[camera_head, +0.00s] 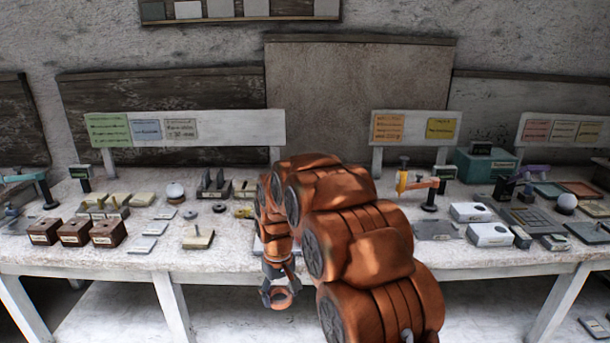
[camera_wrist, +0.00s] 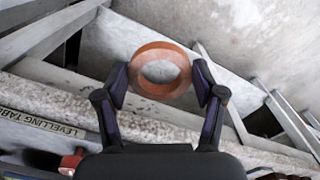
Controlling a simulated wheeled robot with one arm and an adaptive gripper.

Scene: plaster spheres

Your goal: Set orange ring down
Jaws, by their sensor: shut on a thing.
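The orange ring (camera_wrist: 162,91) is held between the two dark fingers of my gripper (camera_wrist: 160,72) in the wrist view, its open hole facing the camera. My gripper is shut on the ring's outer sides. In the head view my gripper (camera_head: 279,288) hangs below my orange arm, in front of the white bench's front edge (camera_head: 230,274). The ring also shows there (camera_head: 280,306), low and clear of the bench top. My arm hides part of the bench behind it.
Brown blocks (camera_head: 75,232), flat plates and a white ball (camera_head: 175,190) stand on the bench at left. White boxes (camera_head: 490,234) and a teal box (camera_head: 487,165) stand at right. A bench edge labelled "LEVELLING TABLE" (camera_wrist: 45,122) shows in the wrist view.

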